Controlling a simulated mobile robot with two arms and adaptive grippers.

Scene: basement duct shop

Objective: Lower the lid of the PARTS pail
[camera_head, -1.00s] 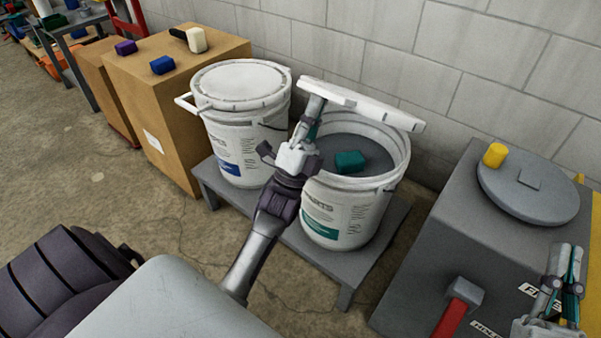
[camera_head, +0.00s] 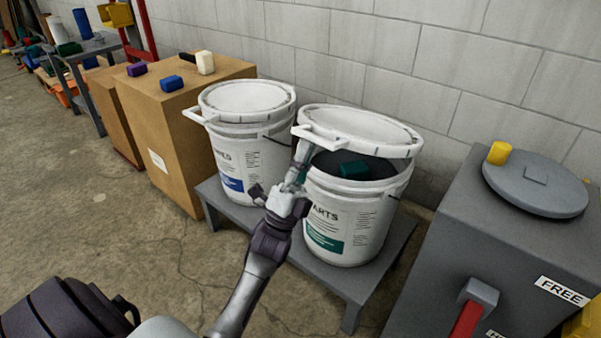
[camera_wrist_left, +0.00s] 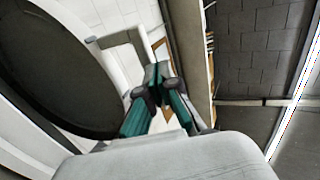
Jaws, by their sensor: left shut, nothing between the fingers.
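The PARTS pail (camera_head: 340,222) is white with a teal label band and stands on a low grey stand. Its white lid (camera_head: 365,128) is partly lowered, tilted over the opening, with a gap at the front. A teal block (camera_head: 354,169) shows in the gap. My left gripper (camera_head: 304,150) is shut and empty, at the front left of the pail just under the lid's handle (camera_head: 318,138). In the left wrist view, the shut teal fingers (camera_wrist_left: 156,75) are close to the white handle (camera_wrist_left: 122,38); I cannot tell whether they touch. My right gripper is out of view.
A second white pail (camera_head: 240,140) with its lid on stands close on the left. The grey low stand (camera_head: 350,285) carries both. Cardboard boxes (camera_head: 175,135) are further left. A grey bin (camera_head: 470,230) with a round lid and red handle stands right. A block wall is behind.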

